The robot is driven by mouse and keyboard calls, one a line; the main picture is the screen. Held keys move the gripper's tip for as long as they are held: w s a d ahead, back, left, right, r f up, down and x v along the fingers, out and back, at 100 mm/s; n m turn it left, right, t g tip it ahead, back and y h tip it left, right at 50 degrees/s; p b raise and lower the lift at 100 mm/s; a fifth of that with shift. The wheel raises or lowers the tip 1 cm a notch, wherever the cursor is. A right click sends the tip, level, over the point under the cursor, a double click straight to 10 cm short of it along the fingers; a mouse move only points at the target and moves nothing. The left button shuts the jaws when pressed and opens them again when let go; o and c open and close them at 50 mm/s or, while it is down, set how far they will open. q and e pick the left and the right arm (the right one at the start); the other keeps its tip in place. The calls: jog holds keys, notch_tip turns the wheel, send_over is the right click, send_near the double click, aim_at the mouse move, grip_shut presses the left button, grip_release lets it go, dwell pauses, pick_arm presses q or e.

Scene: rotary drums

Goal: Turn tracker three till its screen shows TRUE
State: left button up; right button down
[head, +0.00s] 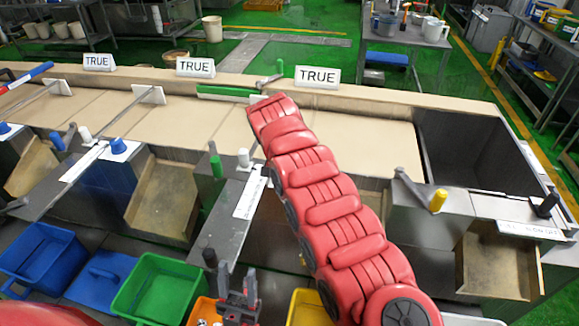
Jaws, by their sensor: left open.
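Three white screens stand along the back ledge, a left one (98,62), a middle one (195,67) and a right one (317,76), and each reads TRUE. I cannot read which is tracker three. My left gripper (237,286) is at the bottom, open and empty, apart from the bench controls. My red right arm reaches up across the bench to near the green bar; its gripper is not visible.
Blue (40,258), green (155,291) and yellow (309,309) bins sit below. A dark open pit (475,155) lies at right.

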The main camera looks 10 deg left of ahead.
dwell(0.4)
jog(key=shift+c, duration=1.4)
grip_release()
jog(key=b+v, duration=0.1)
jog(key=b, duration=0.3)
jog(key=shift+s+r, duration=0.15)
jog(key=shift+r, duration=0.1)
jog(key=b+v, duration=0.1)
jog(key=v, duration=0.3)
jog(key=shift+s+a+r, duration=0.1)
jog(key=shift+r, duration=0.3)
jog(key=d+p+v, duration=0.1)
jog(key=p+v, duration=0.1)
jog(key=v, duration=0.8)
jog(key=shift+s+a+r, duration=0.2)
jog(key=shift+a+r, duration=0.25)
